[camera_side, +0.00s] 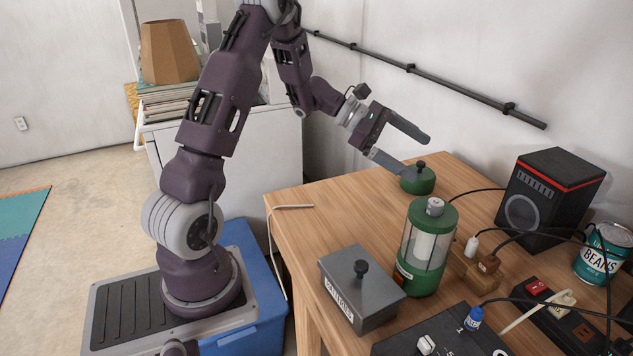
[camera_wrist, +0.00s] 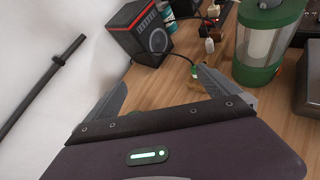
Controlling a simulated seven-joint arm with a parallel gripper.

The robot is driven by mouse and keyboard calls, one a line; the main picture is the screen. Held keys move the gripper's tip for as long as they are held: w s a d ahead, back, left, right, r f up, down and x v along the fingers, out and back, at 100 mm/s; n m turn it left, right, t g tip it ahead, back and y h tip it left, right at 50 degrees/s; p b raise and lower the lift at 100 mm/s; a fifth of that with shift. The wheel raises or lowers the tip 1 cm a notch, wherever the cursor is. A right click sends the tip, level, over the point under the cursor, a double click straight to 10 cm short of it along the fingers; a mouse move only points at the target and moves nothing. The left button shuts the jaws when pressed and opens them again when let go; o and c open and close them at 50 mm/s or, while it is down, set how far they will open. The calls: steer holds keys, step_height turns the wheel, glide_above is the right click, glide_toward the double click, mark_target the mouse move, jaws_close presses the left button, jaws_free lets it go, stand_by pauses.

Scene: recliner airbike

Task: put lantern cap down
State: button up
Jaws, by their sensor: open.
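A grey box with a black knob (camera_side: 361,287) sits in front of the lantern. A black speaker (camera_side: 548,201), a beans can (camera_side: 603,253) and power strips with cables (camera_side: 560,310) crowd the right side. The wall with a dark rail (camera_side: 425,76) is behind.

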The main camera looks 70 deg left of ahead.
steer(key=s+d+r+m+g, duration=0.1)
steer(key=s+d+r+m, duration=0.1)
steer(key=s+d+m, duration=0.1)
steer(key=s+d+r+m+g, duration=0.2)
steer(key=s+d+r+m, duration=0.1)
steer(key=d, duration=0.4)
steer(key=s+d+r+m+g, duration=0.2)
steer(key=s+d+m, duration=0.2)
steer(key=s+d, duration=0.1)
steer(key=shift+s+r, duration=0.3)
steer(key=s+a+m+t+y, duration=0.1)
steer(key=s+m+y, duration=0.7)
steer(key=s+m, duration=0.6)
steer(key=s, duration=0.5)
steer(key=shift+s+a+f+y, duration=0.15)
steer(key=shift+a+y, duration=0.2)
steer(key=shift+y, duration=0.05)
